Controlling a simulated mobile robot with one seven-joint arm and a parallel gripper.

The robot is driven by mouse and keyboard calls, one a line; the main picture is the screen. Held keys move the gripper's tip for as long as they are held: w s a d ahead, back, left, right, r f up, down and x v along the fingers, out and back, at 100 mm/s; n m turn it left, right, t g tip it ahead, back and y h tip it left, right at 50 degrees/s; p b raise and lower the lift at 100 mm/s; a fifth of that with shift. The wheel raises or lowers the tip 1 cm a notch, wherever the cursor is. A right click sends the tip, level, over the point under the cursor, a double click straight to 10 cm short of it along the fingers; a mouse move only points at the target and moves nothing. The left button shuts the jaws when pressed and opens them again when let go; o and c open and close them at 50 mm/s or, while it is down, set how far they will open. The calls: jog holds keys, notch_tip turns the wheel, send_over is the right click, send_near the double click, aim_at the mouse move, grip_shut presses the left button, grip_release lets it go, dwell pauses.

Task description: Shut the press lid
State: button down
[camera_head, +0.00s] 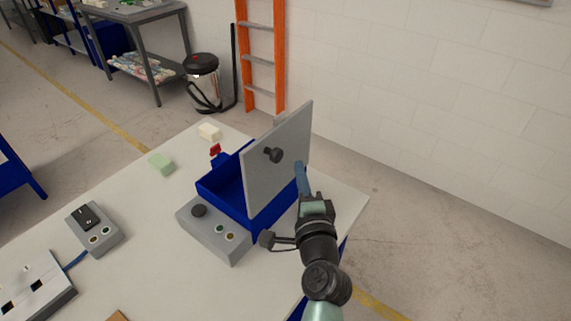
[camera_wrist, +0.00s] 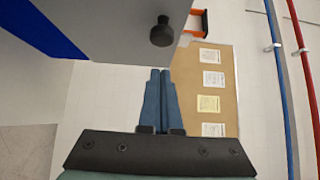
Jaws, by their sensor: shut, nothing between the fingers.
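The press has a blue box body (camera_head: 224,187) on the table, and its grey lid (camera_head: 280,150) stands open, roughly upright, on the box's right side. A dark knob (camera_head: 273,155) sticks out of the lid's face. My gripper (camera_head: 299,167) is at the lid's right side, with its fingertips close to the panel; I cannot tell whether they touch it. In the wrist view the blue fingers (camera_wrist: 160,75) are together and empty. The lid (camera_wrist: 110,25) fills the upper left there, with its knob (camera_wrist: 162,32) just beyond the fingertips.
A grey control panel (camera_head: 213,229) with a knob and buttons fronts the press. A green block (camera_head: 161,163) and a cream block (camera_head: 209,131) lie on the table (camera_head: 140,215). A grey switch box (camera_head: 94,229) stands at left. A white wall is behind.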

aim_at(282, 154)
jog(key=shift+w+a+p, duration=0.2)
jog(key=shift+w+a, duration=0.25)
jog(key=shift+a, duration=0.35)
jog(key=shift+w+a+p, duration=0.15)
jog(key=shift+w+a, duration=0.3)
jog(key=shift+a, duration=0.3)
jog(key=shift+r+p, duration=0.2)
jog(key=shift+p, duration=0.15)
